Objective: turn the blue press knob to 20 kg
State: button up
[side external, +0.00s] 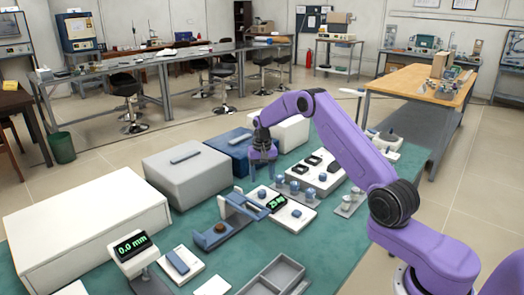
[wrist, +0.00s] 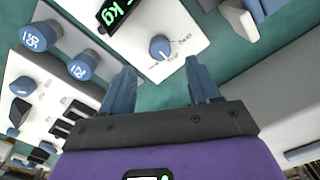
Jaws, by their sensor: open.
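A round blue knob (wrist: 160,47) with a white pointer line sits on a white panel (wrist: 185,25) in the wrist view. The small markings around it are too blurred to read. Part of that display (wrist: 116,14) shows "kg" in the wrist view. My gripper (wrist: 162,85) is open and empty, its two blue fingers apart and not touching the knob. In the side view my gripper (side external: 263,163) hangs above and behind the knob.
Blue weights (wrist: 80,65) stand beside the panel. A blue-grey frame (side external: 240,208) stands left of it. A grey box (side external: 186,178), a white box (side external: 88,222) and a grey tray (side external: 272,278) are on the green table.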

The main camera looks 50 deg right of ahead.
aim_at(262, 191)
notch_tip(262, 191, up, 11)
dwell(0.3)
jog(key=s+a+r+n, duration=0.35)
jog(key=s+a, duration=0.35)
jog(key=a, duration=0.4)
jog(key=s+a+r+n, duration=0.3)
jog(key=s+a+n, duration=0.2)
jog(key=s+a, duration=0.5)
jog(key=s+a+n, duration=0.5)
jog(key=s, duration=0.8)
jog(key=s+d+f+n, duration=0.1)
jog(key=s+d+n, duration=0.1)
jog(key=s, duration=0.5)
jog(key=s+d+f+n, duration=0.1)
jog(key=s+d+n, duration=0.1)
jog(key=s, duration=0.5)
jog(key=shift+s+f+n, duration=0.3)
jog(key=shift+f+n, duration=0.05)
jog(key=shift+n, duration=0.5)
jog(key=shift+d, duration=0.1)
jog(key=shift+c, duration=0.2)
